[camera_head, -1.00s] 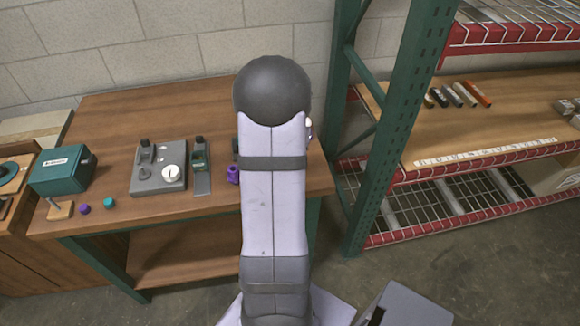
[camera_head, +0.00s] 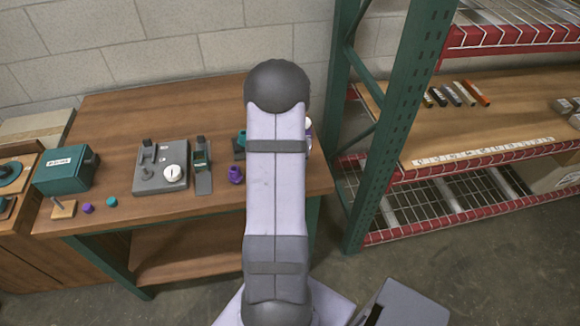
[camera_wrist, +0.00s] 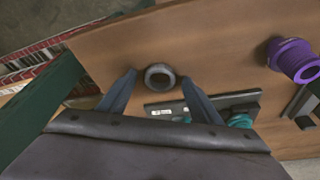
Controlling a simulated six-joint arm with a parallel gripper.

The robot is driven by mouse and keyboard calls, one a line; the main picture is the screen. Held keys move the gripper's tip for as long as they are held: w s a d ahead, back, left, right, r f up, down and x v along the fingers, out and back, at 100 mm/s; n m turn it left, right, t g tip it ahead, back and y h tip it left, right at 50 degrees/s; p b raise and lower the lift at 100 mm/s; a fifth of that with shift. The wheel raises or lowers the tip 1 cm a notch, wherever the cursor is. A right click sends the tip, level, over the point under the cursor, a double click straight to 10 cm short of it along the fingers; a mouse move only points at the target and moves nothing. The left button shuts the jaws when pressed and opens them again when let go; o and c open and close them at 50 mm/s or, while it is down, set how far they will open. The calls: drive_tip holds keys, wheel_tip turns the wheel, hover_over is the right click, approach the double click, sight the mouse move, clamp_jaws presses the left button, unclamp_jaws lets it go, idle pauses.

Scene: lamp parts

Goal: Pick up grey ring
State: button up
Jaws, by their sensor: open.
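The grey ring (camera_wrist: 160,67) lies on the wooden table (camera_wrist: 125,45) in the wrist view, its round hole facing the camera. My gripper (camera_wrist: 158,78) is open. Its two dark fingers reach toward the table, one on each side of the ring in the picture, with a gap to it on both sides. I cannot tell how high the fingertips are above the table. In the head view my arm hides both the ring and the gripper.
A purple spool-like part (camera_wrist: 295,60) stands right of the ring in the wrist view. A dark flat fixture (camera_wrist: 165,110) with a teal part (camera_wrist: 240,120) lies close beside the ring. A green rack post (camera_head: 388,130) rises past the table's right end.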

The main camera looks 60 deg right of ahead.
drive_tip(key=c, duration=1.1)
drive_tip(key=shift+r, duration=0.15)
wheel_tip(320, 180, up, 10)
drive_tip(key=b, duration=0.2)
drive_tip(key=w+a+n+p, duration=0.2)
drive_tip(key=w+a+p, duration=0.3)
drive_tip(key=w+p, duration=0.5)
drive_tip(key=w+d+r+n+t+y+p, duration=0.1)
drive_tip(key=w+d+r+n, duration=0.2)
drive_tip(key=w, duration=0.4)
drive_tip(key=shift+w+d+r+n, duration=0.2)
drive_tip(key=shift+d+n, duration=0.3)
drive_tip(key=shift+d, duration=0.25)
